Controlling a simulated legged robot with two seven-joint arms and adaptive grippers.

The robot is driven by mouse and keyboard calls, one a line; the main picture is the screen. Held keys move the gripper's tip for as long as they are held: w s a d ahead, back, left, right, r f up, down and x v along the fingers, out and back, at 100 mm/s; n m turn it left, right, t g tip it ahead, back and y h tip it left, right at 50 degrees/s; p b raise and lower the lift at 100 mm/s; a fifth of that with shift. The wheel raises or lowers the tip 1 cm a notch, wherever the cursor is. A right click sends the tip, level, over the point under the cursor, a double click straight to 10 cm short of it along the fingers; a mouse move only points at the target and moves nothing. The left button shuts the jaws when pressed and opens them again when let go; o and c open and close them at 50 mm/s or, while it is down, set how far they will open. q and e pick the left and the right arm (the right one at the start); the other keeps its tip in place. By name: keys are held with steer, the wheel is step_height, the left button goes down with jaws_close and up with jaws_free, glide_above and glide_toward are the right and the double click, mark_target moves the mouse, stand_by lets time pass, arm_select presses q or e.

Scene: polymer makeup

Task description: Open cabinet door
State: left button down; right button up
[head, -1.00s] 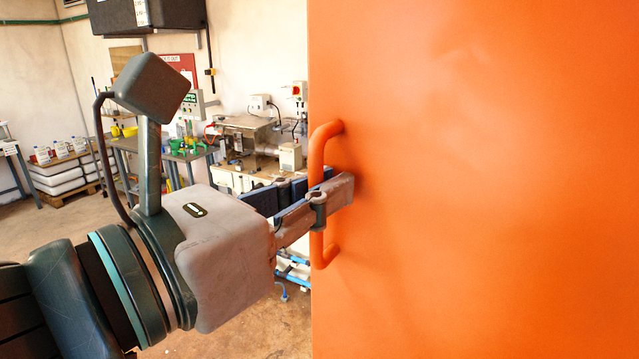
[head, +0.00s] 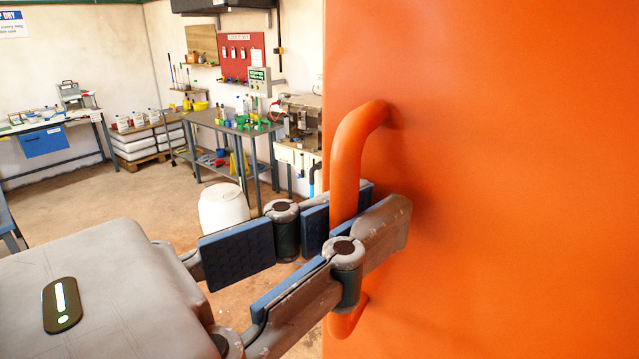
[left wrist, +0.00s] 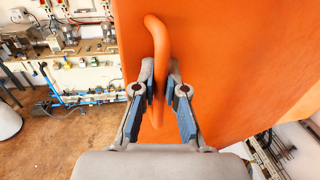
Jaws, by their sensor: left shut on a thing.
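The orange cabinet door (head: 520,150) fills the right side of the head view. Its curved orange handle (head: 348,150) stands upright near the door's left edge. My left gripper (head: 358,215) comes in from the left, with one finger on each side of the handle's bar, and is shut on it. In the left wrist view the two fingers (left wrist: 160,88) flank the handle (left wrist: 159,45) in front of the door (left wrist: 215,60). The fingers hide part of the bar. I cannot tell how far the door stands ajar. My right gripper is not in view.
A white drum (head: 223,210) stands on the floor behind my left gripper. A workbench (head: 235,125) with bottles and tools is against the back wall. A table with a blue bin (head: 44,141) is at the far left. Open floor (head: 130,200) lies between.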

arm_select(q)
steer(key=shift+r, duration=0.1)
steer(key=c, duration=1.2)
jaws_free()
steer(key=shift+a, duration=0.1)
steer(key=v, duration=1.2)
steer(key=shift+w, duration=0.1)
